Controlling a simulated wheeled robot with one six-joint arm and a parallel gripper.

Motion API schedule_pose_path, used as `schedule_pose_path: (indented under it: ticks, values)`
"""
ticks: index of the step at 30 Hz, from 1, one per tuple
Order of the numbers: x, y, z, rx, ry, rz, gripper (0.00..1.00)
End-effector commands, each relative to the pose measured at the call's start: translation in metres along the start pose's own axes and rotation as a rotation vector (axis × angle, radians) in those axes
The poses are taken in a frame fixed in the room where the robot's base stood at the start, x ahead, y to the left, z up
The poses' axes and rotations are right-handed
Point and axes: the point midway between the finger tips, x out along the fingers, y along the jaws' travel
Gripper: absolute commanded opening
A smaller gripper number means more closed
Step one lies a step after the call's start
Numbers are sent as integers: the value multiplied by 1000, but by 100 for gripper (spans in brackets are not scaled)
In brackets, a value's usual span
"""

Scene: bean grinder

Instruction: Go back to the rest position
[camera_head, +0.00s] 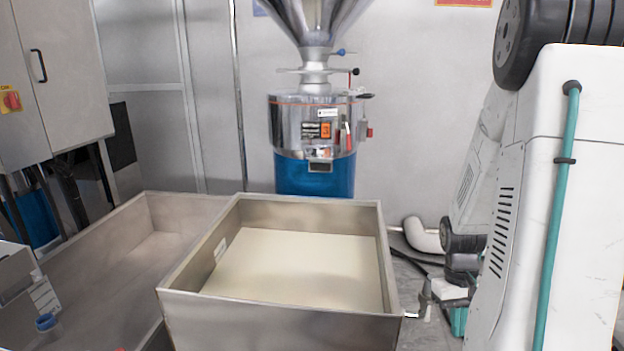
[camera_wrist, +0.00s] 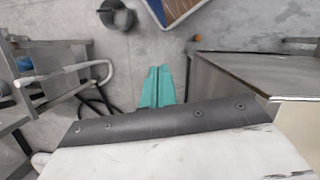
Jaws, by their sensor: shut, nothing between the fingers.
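My gripper (camera_wrist: 157,75) shows in the wrist view as two teal fingers side by side, pressed together with nothing between them. They point down over bare grey floor. In the head view my white arm fills the right side, to the right of the steel bin (camera_head: 285,318). A small teal part low beside the arm, near the bin's right front corner, may be the fingers, but it is mostly hidden. The bin holds a pale, flat cream-coloured fill.
The grinder (camera_head: 312,130), with a steel hopper and blue base, stands behind the bin. A second steel trough (camera_head: 120,262) lies to the left, below a grey cabinet (camera_head: 50,75). In the wrist view a dark round object (camera_wrist: 117,15) is on the floor and a steel panel (camera_wrist: 240,78) is at right.

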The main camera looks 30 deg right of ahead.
Motion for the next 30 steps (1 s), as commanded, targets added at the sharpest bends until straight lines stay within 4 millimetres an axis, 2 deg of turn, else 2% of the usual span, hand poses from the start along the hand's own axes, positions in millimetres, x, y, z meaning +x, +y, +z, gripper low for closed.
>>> schedule_pose_path:
  ticks: [1,3,6,12,18,21,27,30]
  values:
    - [-22,-18,7,5,5,9,0]
    - [-47,-41,19,22,2,13,0]
    - [-78,-74,40,31,4,16,0]
    - [-126,-135,89,-6,45,20,0]
    - [-158,-183,139,-134,151,17,0]
    - [-171,-201,158,-221,239,14,0]
    - [-191,-223,182,-364,382,11,0]
    - [-194,-229,188,-403,404,10,0]
